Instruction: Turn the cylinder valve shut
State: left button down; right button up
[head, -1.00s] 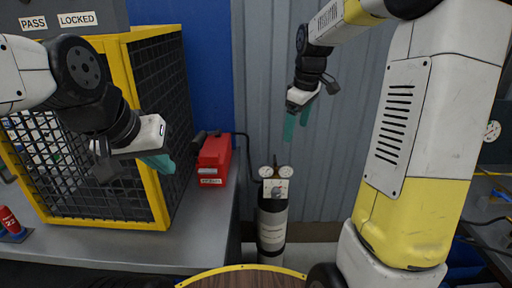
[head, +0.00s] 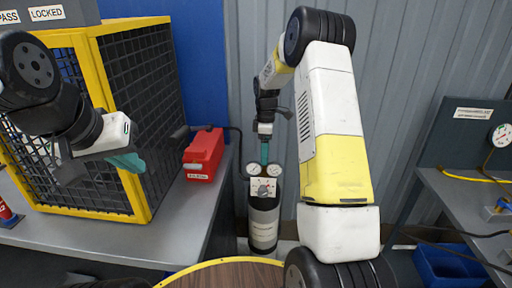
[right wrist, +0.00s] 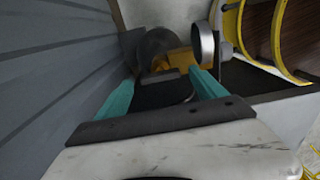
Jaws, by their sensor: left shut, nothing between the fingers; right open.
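The cylinder (head: 264,226) stands upright on the floor against the grey corrugated wall. My right gripper (head: 264,152) points down just above and behind the gauges. In the right wrist view its teal fingers (right wrist: 162,77) are spread, with brass valve parts (right wrist: 178,60) and a gauge (right wrist: 203,43) near the tips. I cannot tell whether the fingers touch anything. My left gripper (head: 128,162) is shut and empty in front of the cage, away from the cylinder.
A yellow-framed mesh cage (head: 140,100) and a red box (head: 203,156) stand on the grey bench at the left. A round wooden top with a yellow rim (head: 225,262) is in front of the cylinder. A blue bin (head: 445,262) sits under the right-hand bench.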

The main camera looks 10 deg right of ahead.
jog(key=shift+f, duration=0.55)
jog(key=shift+c, duration=0.2)
jog(key=c, duration=1.3)
